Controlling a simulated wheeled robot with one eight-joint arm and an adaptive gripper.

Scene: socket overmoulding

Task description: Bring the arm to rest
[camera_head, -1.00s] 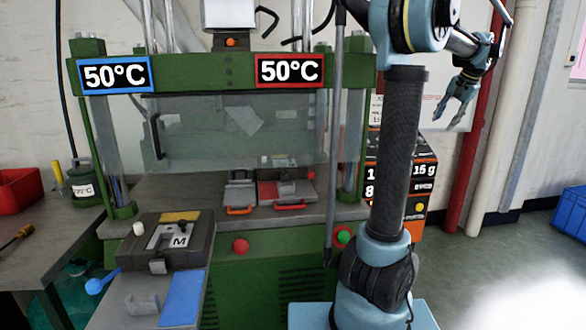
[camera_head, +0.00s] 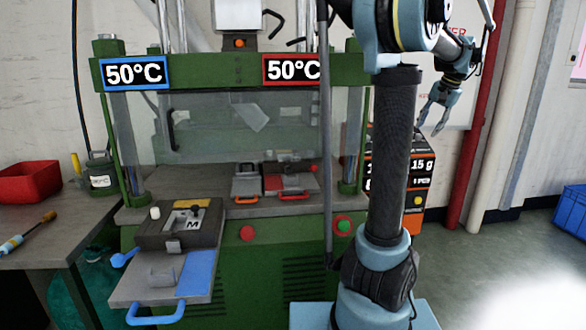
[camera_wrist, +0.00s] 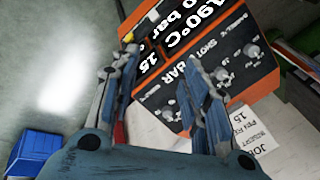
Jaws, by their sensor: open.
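My gripper (camera_head: 433,117) hangs from my raised arm at the upper right in the head view, pointing down in free air beside the wall. It is open and empty. In the wrist view its two fingers (camera_wrist: 160,85) stand apart with nothing between them. Beyond them is the black and orange control box (camera_wrist: 215,65) with white lettering and knobs, which also shows in the head view (camera_head: 418,170), partly behind my arm. I cannot tell how far the fingers are from it; they look apart from it.
The green press (camera_head: 220,72) with 50°C signs stands left of my arm. A mould block (camera_head: 165,238) marked M sits at its front left. A red bin (camera_head: 28,182) is on the side table. A red pipe (camera_head: 475,150) is right of my gripper; a blue crate (camera_head: 572,210) stands on the floor.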

